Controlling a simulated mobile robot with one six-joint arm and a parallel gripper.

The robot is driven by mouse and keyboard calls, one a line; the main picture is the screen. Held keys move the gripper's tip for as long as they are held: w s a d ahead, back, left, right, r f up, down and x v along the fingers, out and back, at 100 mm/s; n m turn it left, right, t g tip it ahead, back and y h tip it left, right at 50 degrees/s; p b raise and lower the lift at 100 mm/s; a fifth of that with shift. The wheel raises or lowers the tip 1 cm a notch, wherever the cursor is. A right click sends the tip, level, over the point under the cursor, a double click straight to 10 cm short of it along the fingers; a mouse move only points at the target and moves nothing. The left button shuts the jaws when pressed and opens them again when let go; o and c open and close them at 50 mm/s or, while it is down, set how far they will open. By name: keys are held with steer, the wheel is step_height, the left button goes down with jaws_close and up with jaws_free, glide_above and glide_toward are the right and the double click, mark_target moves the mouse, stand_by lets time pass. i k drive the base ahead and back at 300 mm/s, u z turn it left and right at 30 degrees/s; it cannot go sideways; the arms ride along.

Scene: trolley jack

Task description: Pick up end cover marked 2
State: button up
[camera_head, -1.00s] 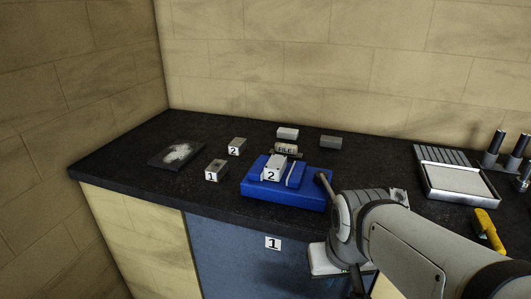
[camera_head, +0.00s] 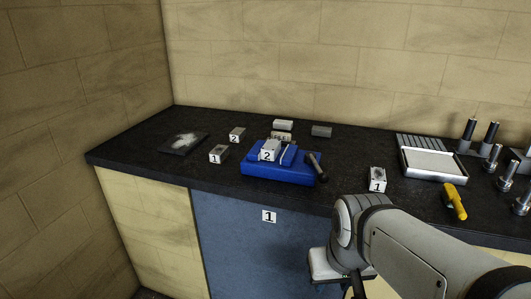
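Two small grey blocks carry a "2" label, and I cannot tell which is the end cover. One block marked 2 (camera_head: 237,134) sits on the dark worktop, left of centre. The other block marked 2 (camera_head: 269,151) rests on top of the blue fixture (camera_head: 278,172). My gripper (camera_head: 350,287) is low in the picture, in front of the bench and below and right of the blue fixture, apart from both blocks. Its fingers are partly cut off by the picture's lower edge, so its opening does not show.
Blocks marked 1 stand left (camera_head: 218,154) and right (camera_head: 377,180) of the fixture. A dark handle (camera_head: 317,167) sticks up at its right. A tray (camera_head: 432,163), yellow tool (camera_head: 454,202) and several metal posts (camera_head: 493,157) occupy the right side. A dark plate (camera_head: 184,143) lies left.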

mark_target(271, 148)
steer(key=z, duration=0.05)
steer(key=k, duration=0.75)
steer(key=u, duration=0.75)
steer(key=i, duration=2.35)
steer(key=z, duration=0.9)
